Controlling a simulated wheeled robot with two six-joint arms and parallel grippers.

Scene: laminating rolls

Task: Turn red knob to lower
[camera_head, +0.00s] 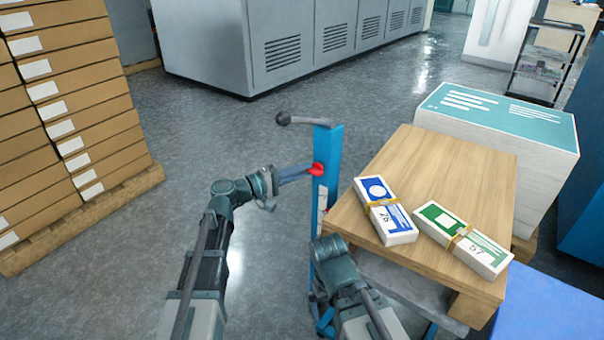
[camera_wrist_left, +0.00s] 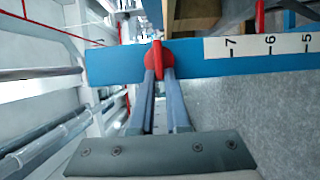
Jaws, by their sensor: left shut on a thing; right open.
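The red knob (camera_head: 316,169) sits on the side of an upright blue post (camera_head: 331,155). My left gripper (camera_head: 307,171) reaches it from the left. In the left wrist view the knob (camera_wrist_left: 157,58) is between the two finger tips, which are shut on it. The blue post (camera_wrist_left: 120,63) crosses behind it, with a white scale (camera_wrist_left: 270,44) marked 7, 6, 5. My right gripper (camera_head: 328,246) is low beside the post, near the front left corner of the wooden top; its fingers are not clear to see.
The wooden top (camera_head: 440,165) right of the post bears a blue-labelled bundle (camera_head: 386,210) and a green-labelled bundle (camera_head: 462,238). A dark handle (camera_head: 300,121) juts left from the post's top. Stacked boxes (camera_head: 75,110) stand left; grey floor between is clear.

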